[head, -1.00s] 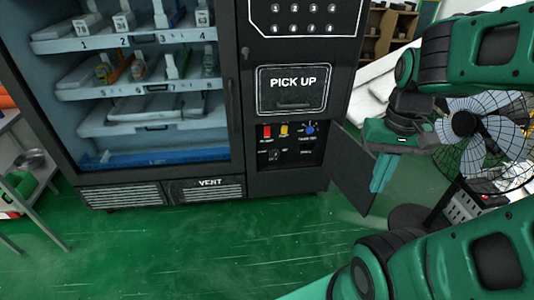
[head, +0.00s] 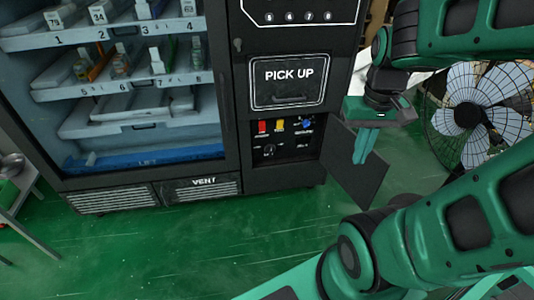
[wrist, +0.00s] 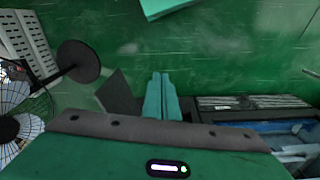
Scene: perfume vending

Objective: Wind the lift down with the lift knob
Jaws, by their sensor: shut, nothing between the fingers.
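The vending machine's open lower control panel (head: 287,140) holds a red, a yellow and a blue control in a row. A small dark knob (head: 269,150) sits below them, with its label too small to read. The lift (head: 145,158) is a blue strip at the bottom of the glass cabinet, below the shelves. My gripper (head: 363,160) is shut and empty, pointing down in front of the open panel door, to the right of the knob and apart from it. In the wrist view its green fingers (wrist: 161,85) are together; the knob is not visible there.
The open dark panel door (head: 362,172) juts out right of the panel. A wire fan (head: 468,115) stands at the right. A grey table (head: 20,195) is at the left edge. The green floor (head: 170,250) before the machine is clear.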

